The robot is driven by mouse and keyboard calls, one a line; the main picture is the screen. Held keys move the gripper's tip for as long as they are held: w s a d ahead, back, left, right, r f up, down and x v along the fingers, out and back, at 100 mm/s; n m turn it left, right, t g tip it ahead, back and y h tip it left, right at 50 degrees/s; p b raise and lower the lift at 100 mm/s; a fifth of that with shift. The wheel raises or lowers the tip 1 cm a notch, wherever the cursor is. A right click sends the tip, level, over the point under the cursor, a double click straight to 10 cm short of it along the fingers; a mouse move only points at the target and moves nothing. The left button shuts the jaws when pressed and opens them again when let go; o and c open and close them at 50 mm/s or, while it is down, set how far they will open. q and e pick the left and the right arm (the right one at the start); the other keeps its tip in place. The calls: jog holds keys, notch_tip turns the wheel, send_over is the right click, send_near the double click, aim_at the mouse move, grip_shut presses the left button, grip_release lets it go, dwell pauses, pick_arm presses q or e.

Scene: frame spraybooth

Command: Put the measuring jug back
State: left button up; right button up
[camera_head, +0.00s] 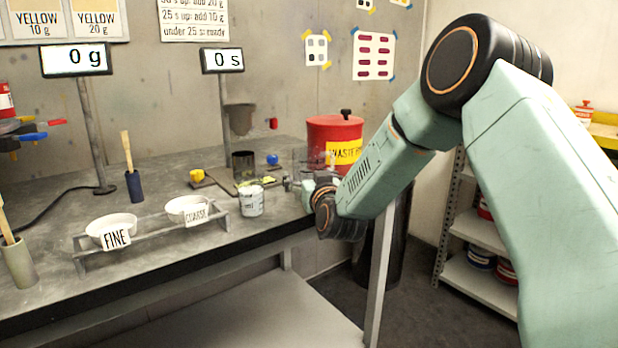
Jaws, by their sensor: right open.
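A clear, see-through vessel (318,160), which looks like the measuring jug, stands at the back right of the bench, in front of the red waste container (335,132). It is faint, and my right gripper partly covers its lower part. My right gripper (291,184) is open, low over the right end of the bench, just in front of the vessel. I cannot tell whether they touch. A small white cup with dark marks (252,202) stands upright to the left of the gripper, apart from it. My left gripper is out of view.
A rack holds white bowls labelled FINE (112,225) and COARSE (188,206). A dark cup (243,165) stands under a funnel on a stand (239,118). Yellow and blue small items lie near it. A brush in a blue holder (134,186) stands at left. The front middle bench is clear.

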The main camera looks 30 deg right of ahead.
jog(key=shift+r, duration=0.25)
jog(key=shift+s+f, duration=0.1)
jog(key=shift+s, duration=0.2)
jog(key=p+v, duration=0.2)
jog(key=v, duration=0.9)
jog(key=shift+s+p, duration=0.15)
jog(key=shift+p, duration=0.25)
jog(key=shift+a, duration=0.15)
